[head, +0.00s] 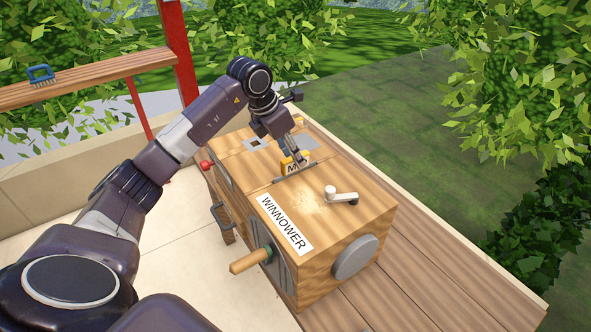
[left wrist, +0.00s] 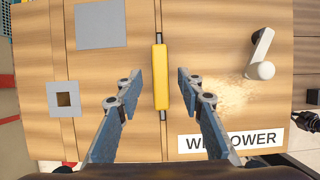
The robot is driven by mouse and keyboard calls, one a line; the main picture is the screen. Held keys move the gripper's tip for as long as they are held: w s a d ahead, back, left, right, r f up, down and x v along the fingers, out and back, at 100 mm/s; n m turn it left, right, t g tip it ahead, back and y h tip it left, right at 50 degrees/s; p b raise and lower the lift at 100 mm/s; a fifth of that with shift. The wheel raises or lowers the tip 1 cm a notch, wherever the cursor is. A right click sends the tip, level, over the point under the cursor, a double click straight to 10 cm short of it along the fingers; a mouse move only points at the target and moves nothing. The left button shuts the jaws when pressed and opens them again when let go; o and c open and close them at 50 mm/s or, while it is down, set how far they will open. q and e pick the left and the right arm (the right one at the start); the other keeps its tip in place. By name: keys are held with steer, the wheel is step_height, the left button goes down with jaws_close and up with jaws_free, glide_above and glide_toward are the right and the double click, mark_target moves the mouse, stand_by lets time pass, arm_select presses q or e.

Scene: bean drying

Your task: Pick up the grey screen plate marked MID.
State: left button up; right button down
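The grey screen plate marked MID stands upright in a slot across the top of the wooden winnower (head: 340,228). In the head view its yellow grip (head: 286,168) carries a label of which only an M shows beside my finger; the grey edge is low along the slot. In the left wrist view the yellow grip (left wrist: 161,90) runs between my fingers. My left gripper (head: 299,158) is above the winnower top; in the left wrist view (left wrist: 160,76) its fingers are open, one on each side of the grip, with gaps.
A white crank knob (head: 341,196) stands on the winnower top, right of the slot. A flat grey patch (left wrist: 101,25) and a square opening (left wrist: 64,98) lie left of it. A wooden handle (head: 250,261) sticks out in front. A blue brush (head: 41,74) lies on the far rail.

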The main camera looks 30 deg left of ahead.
arm_select(q)
steer(key=shift+x, duration=1.2)
jaws_close()
steer(key=shift+r, duration=0.1)
